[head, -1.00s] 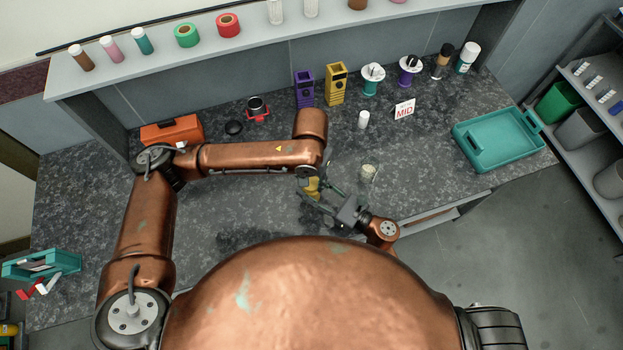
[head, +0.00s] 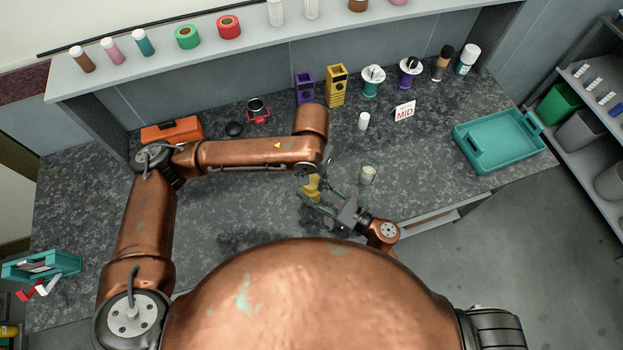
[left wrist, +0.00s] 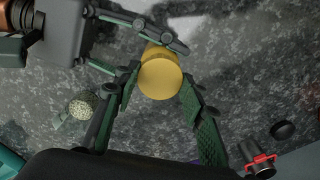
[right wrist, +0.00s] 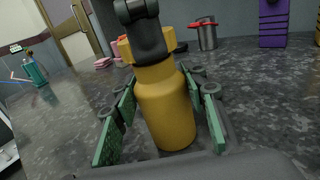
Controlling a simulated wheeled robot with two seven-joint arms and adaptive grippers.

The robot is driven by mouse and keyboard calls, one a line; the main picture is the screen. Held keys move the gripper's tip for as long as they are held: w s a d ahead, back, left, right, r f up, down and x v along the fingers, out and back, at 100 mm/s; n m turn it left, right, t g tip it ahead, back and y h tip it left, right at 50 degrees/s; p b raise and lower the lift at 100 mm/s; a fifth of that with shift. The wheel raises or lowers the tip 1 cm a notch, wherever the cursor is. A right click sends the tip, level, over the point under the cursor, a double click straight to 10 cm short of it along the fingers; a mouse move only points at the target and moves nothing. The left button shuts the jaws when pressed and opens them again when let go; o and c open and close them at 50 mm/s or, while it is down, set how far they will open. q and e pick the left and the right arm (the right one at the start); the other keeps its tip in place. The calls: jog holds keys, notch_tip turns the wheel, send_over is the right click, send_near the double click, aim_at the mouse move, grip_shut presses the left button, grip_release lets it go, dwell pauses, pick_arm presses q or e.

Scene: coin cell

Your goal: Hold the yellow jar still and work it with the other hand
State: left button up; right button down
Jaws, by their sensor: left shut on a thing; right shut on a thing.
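The yellow jar (head: 311,189) stands at the front middle of the worktop, partly hidden by my grippers. My right gripper (head: 319,193) comes in from the lower right, shut on the jar's body; the right wrist view shows its green pads on both sides of the upright jar (right wrist: 166,118). My left gripper (left wrist: 161,82) is above, pointing down, its fingers shut around the round yellow top. In the right wrist view a dark left finger covers part of the orange-yellow lid (right wrist: 178,40). Whether the lid is seated or loose, I cannot tell.
A small pale-topped container (head: 368,174) stands just right of the jar. A white bottle (head: 363,121), a MID sign (head: 404,110) and a teal tray (head: 463,148) are farther right. A red-handled holder (head: 257,112) and a black knob-like piece (head: 234,128) lie behind my left arm.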

aim_at(311, 181)
pick_arm(q)
jog(key=shift+r, duration=0.15)
jog(key=shift+r, duration=2)
pick_arm(e)
jog(key=c, duration=1.1)
grip_release()
